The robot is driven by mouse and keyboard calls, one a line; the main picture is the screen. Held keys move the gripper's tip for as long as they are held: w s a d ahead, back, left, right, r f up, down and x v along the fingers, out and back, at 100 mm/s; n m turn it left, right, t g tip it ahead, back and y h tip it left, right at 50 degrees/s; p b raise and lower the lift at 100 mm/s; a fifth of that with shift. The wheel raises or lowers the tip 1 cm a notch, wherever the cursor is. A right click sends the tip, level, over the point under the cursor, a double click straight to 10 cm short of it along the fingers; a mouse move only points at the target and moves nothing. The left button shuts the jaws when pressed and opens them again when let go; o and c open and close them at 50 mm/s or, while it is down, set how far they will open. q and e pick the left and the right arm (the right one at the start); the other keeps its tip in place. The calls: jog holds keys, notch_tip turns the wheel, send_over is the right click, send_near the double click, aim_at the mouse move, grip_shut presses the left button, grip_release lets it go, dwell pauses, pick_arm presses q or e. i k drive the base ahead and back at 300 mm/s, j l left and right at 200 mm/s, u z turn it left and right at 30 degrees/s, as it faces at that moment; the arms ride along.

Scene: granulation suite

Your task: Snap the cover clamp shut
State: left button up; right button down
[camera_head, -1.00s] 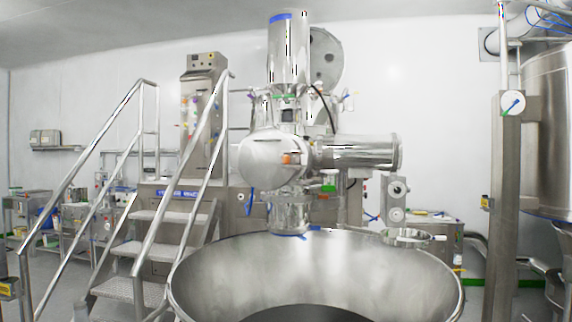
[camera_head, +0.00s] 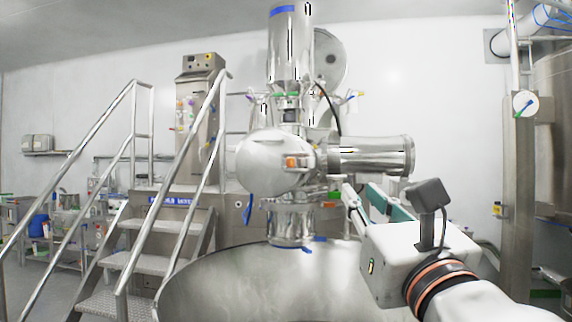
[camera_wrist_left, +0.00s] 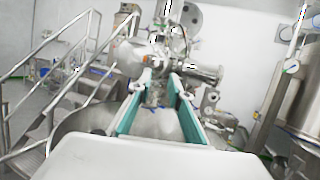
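The steel processing machine has a rounded steel cover (camera_head: 272,160) with a small orange fitting (camera_head: 292,162) at its right edge. A blue lever (camera_head: 248,210) hangs below it. I cannot tell which fitting is the cover clamp or whether it is shut. My left gripper (camera_head: 360,188) reaches in from the lower right, just in front of the machine, below the horizontal steel cylinder (camera_head: 368,157). In the left wrist view its teal-lined fingers (camera_wrist_left: 161,78) are apart with nothing held between them, pointing at the machine. My right gripper is not in view.
A large open steel bowl (camera_head: 215,278) stands in front of the machine, partly under my arm. Railed metal steps (camera_head: 165,245) are on the left. A steel post (camera_head: 522,190) stands on the right. Open air lies above the bowl.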

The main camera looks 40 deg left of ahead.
aim_at(288, 162)
jog(key=i+j, duration=0.25)
jog(key=j, duration=0.15)
jog(key=i+j, duration=0.25)
jog(key=j, duration=0.2)
jog(key=i+j, duration=0.2)
jog(key=j, duration=0.2)
